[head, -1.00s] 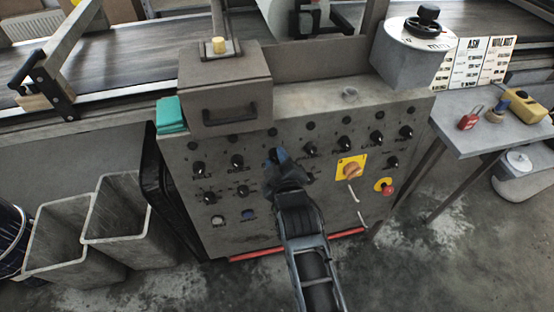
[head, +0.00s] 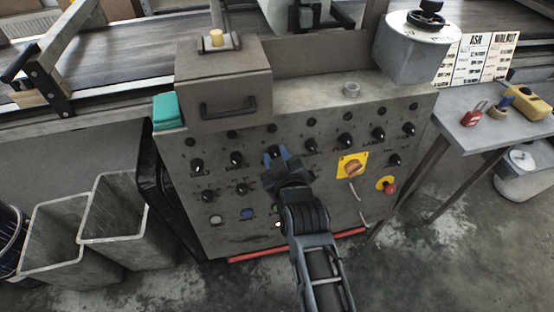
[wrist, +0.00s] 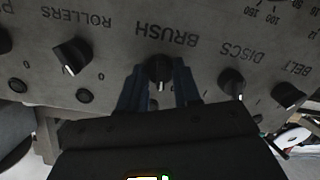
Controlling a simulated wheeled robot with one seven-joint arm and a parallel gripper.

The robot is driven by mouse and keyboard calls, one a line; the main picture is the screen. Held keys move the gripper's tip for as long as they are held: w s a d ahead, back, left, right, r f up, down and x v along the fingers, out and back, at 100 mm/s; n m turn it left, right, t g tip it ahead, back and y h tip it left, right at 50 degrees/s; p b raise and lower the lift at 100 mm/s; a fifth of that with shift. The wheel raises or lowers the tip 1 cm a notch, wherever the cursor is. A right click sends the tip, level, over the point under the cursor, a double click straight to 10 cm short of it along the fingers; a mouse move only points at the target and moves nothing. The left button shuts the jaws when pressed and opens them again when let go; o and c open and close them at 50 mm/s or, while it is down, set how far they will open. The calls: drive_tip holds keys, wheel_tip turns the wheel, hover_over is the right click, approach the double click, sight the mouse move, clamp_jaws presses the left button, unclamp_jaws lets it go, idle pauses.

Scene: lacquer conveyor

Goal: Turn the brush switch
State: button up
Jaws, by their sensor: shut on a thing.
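The brush switch (wrist: 160,70) is a black rotary knob under the label BRUSH, which reads upside down in the wrist view. My gripper (wrist: 160,88) has its two blue-grey fingers on either side of this knob and is shut on it. The knob's pale pointer mark faces toward my gripper's palm in that view. In the head view my gripper (head: 277,156) is at the middle of the grey control panel (head: 225,220), and its fingers and wrist hide the knob there.
The discs knob (wrist: 231,83) and rollers knob (wrist: 72,55) flank the brush switch closely. A yellow-plated orange rotary switch (head: 353,167) and a red emergency button (head: 389,187) are at the panel's right. Grey bins (head: 60,235) stand at the left.

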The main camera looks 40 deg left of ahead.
drive_tip(key=m+b, duration=0.2)
drive_tip(key=m, duration=0.2)
drive_tip(key=shift+f+y, duration=0.2)
drive_tip(key=shift+y, duration=0.1)
drive_tip(key=shift+m+g+b, duration=0.3)
drive_tip(key=shift+m+b, duration=0.4)
drive_tip(key=shift+m, duration=0.8)
drive_tip(key=o, duration=1.1)
drive_tip(key=shift+r, duration=0.1)
drive_tip(key=shift+c, duration=0.2)
drive_tip(key=shift+d, duration=0.15)
drive_tip(key=v, duration=0.7)
drive_tip(key=shift+d, duration=0.3)
drive_tip(key=shift+s, duration=0.15)
